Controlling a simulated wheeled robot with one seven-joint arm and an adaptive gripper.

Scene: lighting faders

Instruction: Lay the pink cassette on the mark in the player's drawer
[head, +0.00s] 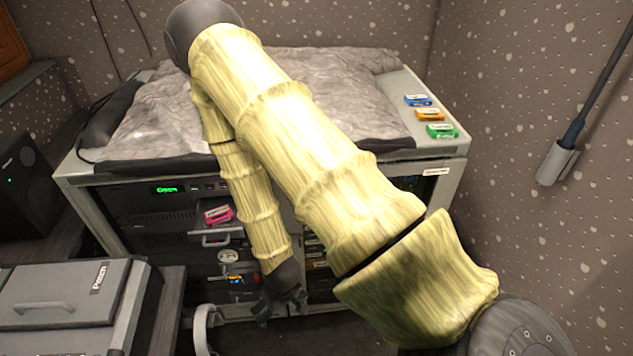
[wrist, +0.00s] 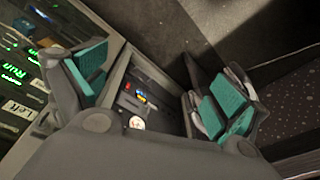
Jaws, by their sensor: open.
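The pink cassette (head: 219,214) lies in the player's drawer (head: 207,236), a pale tray pulled out from the cabinet front. I cannot tell whether it sits exactly on the mark, which I cannot make out. My gripper (head: 281,310) hangs low in front of the cabinet, below and to the right of the drawer, apart from the cassette. In the wrist view my gripper (wrist: 157,88) shows its teal pads spread wide with nothing held. The cassette does not show in the wrist view.
A round gauge (head: 228,256) and a blue-and-yellow item (head: 236,280) are below the drawer. Blue (head: 418,100), orange (head: 430,114) and green (head: 441,131) cassettes lie on the cabinet top at right. A grey case (head: 60,300) stands at front left.

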